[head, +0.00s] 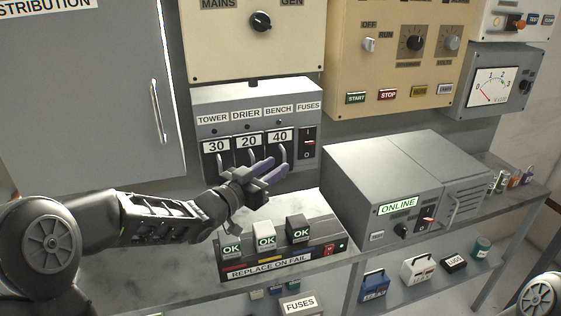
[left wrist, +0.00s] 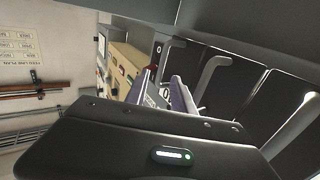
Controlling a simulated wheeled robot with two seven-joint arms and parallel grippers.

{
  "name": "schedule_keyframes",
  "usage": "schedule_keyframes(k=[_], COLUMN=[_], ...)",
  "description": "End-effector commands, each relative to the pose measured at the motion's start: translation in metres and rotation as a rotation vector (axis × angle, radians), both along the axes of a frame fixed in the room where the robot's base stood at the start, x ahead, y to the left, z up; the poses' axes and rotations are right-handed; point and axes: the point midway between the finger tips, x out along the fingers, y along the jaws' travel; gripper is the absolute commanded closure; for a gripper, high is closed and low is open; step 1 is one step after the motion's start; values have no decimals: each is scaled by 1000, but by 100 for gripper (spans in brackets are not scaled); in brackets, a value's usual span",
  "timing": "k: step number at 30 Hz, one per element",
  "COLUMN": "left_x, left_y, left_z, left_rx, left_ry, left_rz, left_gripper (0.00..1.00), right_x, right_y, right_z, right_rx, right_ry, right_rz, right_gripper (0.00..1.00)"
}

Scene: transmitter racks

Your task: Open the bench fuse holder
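The bench fuse holder, the rightmost of three dark holders in the grey fuse box (head: 208,100), carries a "40" label (head: 280,136) under the word BENCH. Its looped handle (head: 283,153) shows just beyond my left gripper. My left gripper (head: 268,170) has purple fingers, parted and empty, in front of the lower part of the holders. In the left wrist view the fingers (left wrist: 170,95) point toward the box, with handles (left wrist: 208,78) close beside them. I cannot tell whether a finger touches a handle. My right gripper is out of view.
The tower "30" (head: 215,146) and drier "20" (head: 248,141) holders stand left of the bench one; a red switch (head: 309,142) is right. A grey ONLINE unit (head: 365,165) stands on the shelf to the right.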

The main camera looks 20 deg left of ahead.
Motion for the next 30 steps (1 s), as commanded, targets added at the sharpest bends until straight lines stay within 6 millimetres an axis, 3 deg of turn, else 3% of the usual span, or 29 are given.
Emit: schedule_keyframes(k=[6,16,27,30], left_x=[24,27,27,27], left_y=[-11,-13,-12,-12], left_z=[1,0,0,0], left_rx=[1,1,1,1], left_ry=[1,1,1,1], left_rz=[-1,0,0,0], left_gripper=[70,70,100,100], right_x=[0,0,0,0], right_y=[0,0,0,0], right_z=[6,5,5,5], right_rx=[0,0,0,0], right_ry=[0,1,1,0], right_rz=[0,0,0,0], right_gripper=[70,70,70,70])
